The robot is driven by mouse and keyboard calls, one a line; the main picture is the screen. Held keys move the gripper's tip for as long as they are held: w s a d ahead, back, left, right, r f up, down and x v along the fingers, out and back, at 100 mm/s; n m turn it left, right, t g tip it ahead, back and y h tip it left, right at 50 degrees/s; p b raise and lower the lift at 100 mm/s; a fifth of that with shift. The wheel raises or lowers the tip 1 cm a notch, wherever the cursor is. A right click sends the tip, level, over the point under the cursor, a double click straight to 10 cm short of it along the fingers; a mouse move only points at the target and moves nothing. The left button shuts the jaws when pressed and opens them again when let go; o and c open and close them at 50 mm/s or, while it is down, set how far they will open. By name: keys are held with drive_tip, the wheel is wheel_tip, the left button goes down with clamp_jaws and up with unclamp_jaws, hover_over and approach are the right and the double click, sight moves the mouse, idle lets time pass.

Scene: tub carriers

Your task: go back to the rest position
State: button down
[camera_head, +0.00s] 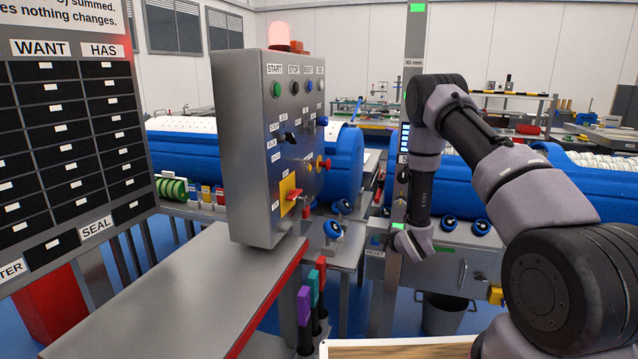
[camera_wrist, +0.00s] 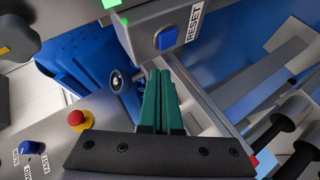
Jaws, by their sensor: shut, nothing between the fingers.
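My arm reaches in from the right in the head view, and its wrist hangs beside the grey post near the RESET box (camera_head: 375,254). In the wrist view my gripper (camera_wrist: 160,76) shows two dark green fingers pressed together, with nothing between them. The fingertips point toward the RESET box (camera_wrist: 192,25) and its blue button (camera_wrist: 166,38). They look a little apart from the button, though depth is hard to judge. In the head view the fingers cannot be made out clearly.
A grey control cabinet (camera_head: 242,150) with a red lamp (camera_head: 279,33) stands left of my arm. A steel table (camera_head: 170,300) lies in front. Blue machines (camera_head: 190,165) stand behind. A red mushroom button (camera_wrist: 76,118) and blue knob (camera_wrist: 31,148) are near my gripper.

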drive_tip(key=w+d+r+m+h, duration=0.1)
drive_tip(key=d+r+m, duration=0.15)
drive_tip(key=r, duration=0.65)
drive_tip(key=w+d+r+m+h, duration=0.1)
drive_tip(key=d+r+m+h, duration=0.15)
drive_tip(key=r, duration=0.65)
drive_tip(key=s+d+r+m+g, duration=0.1)
drive_tip(key=s+r+m, duration=0.25)
drive_tip(key=r, duration=0.35)
drive_tip(key=s+d+r+m+g, duration=0.1)
drive_tip(key=s+r+m, duration=0.1)
drive_tip(key=s+r, duration=0.35)
drive_tip(key=s+r+m+g, duration=0.2)
drive_tip(key=s+r+m, duration=0.4)
drive_tip(key=s+r, duration=0.75)
drive_tip(key=s+a+r+m, duration=0.1)
drive_tip(key=s+m, duration=0.1)
drive_tip(key=s, duration=0.7)
drive_tip(key=s+a+r+m+g+y, duration=0.1)
drive_tip(key=s+a+r+m, duration=0.1)
drive_tip(key=s, duration=0.8)
drive_tip(key=shift+d+m+y, duration=0.1)
drive_tip(key=shift+m+y, duration=0.15)
